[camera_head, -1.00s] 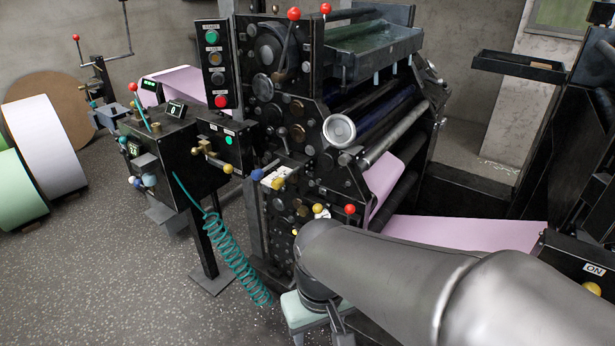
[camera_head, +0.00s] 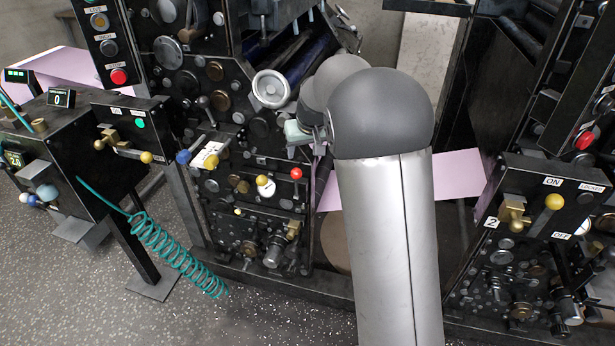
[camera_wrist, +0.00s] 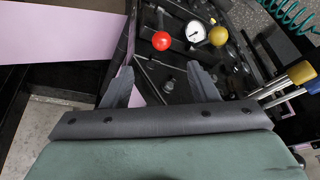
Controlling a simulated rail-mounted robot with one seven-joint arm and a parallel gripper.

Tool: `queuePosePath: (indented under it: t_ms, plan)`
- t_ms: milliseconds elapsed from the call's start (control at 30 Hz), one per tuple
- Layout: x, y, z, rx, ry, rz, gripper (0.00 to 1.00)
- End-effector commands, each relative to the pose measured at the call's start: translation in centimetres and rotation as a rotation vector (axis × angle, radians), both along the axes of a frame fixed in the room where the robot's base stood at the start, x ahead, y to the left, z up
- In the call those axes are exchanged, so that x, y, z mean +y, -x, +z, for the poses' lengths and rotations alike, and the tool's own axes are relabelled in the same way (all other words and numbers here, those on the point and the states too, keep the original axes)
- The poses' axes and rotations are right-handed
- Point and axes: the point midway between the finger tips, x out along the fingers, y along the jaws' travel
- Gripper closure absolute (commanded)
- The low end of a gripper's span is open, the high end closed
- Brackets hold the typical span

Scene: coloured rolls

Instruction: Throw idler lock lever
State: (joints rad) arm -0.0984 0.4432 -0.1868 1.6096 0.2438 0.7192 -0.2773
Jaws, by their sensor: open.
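A lever with a red ball knob (camera_head: 296,174) stands on the lower side panel of the press. In the wrist view the red knob (camera_wrist: 161,41) lies just beyond and between the fingertips of my gripper (camera_wrist: 161,72), which is open with nothing between its fingers. A yellow knob (camera_wrist: 219,36) and a white dial (camera_wrist: 196,31) are right of the red one. In the head view my gripper's fingers are mostly hidden, above the red knob. No label on this panel is readable as the idler lock, so I cannot tell which lever bears that name.
A blue-ended handle (camera_head: 183,157) projects left of the panel. A control box (camera_head: 70,150) with a coiled teal hose (camera_head: 180,255) stands at left. A right-hand unit has a yellow-knobbed lever (camera_head: 554,202) by ON and OFF labels. Pink web (camera_head: 455,175) runs between the units.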

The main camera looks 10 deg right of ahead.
Motion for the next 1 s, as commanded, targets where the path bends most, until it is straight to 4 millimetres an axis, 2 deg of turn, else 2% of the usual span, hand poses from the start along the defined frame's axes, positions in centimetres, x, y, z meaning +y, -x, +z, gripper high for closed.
queuePosePath:
  t_ms: [700, 1000]
  plan:
    - [0.8, -5.2, -13.2, 0.005, 0.0, -0.001, 0.46]
    - [1.0, -6.1, -15.3, 0.003, 0.0, -0.001, 0.46]
